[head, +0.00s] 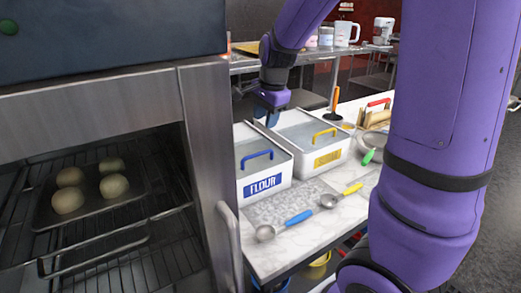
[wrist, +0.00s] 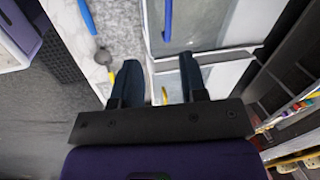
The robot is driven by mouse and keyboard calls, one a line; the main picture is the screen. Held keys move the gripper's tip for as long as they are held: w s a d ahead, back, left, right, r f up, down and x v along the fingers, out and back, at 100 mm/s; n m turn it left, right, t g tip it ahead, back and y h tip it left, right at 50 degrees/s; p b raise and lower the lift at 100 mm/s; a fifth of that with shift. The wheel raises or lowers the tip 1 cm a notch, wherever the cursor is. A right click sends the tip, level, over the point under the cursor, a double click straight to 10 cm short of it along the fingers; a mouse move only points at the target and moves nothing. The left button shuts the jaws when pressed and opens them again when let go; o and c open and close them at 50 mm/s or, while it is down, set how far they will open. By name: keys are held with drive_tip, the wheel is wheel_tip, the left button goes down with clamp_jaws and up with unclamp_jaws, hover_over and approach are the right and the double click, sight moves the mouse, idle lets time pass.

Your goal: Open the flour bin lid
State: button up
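The flour bin (head: 281,170) is a white box with a blue FLOUR label on its front, standing on the counter beside the oven. Its grey lid (head: 246,146) looks closed and carries a blue handle (head: 257,155). The blue handle also shows at the top of the wrist view (wrist: 167,20). My gripper (head: 271,118) is above the far side of the bins, apart from the blue handle. In the wrist view my gripper (wrist: 158,76) has its two dark fingers spread, with nothing held between them. A bin edge and a yellow handle show beyond the gap.
The sugar bin (head: 335,155) with a yellow handle (head: 324,134) stands right beside the flour bin. A blue-handled scoop (head: 286,224) and a yellow-handled scoop (head: 341,196) lie on the counter in front. The oven (head: 205,130) stands close on the left.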

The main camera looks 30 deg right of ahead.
sight(261, 153)
drive_tip(key=w+f, duration=0.1)
drive_tip(key=f, duration=0.3)
drive_tip(key=w+d+f+m, duration=0.1)
drive_tip(key=w+f, duration=0.1)
drive_tip(key=f, duration=0.3)
drive_tip(key=w+f+m, duration=0.1)
drive_tip(key=f, duration=0.3)
drive_tip(key=shift+w+d+f, duration=0.15)
drive_tip(key=shift+w+d, duration=0.1)
drive_tip(key=shift+w, duration=0.05)
clamp_jaws()
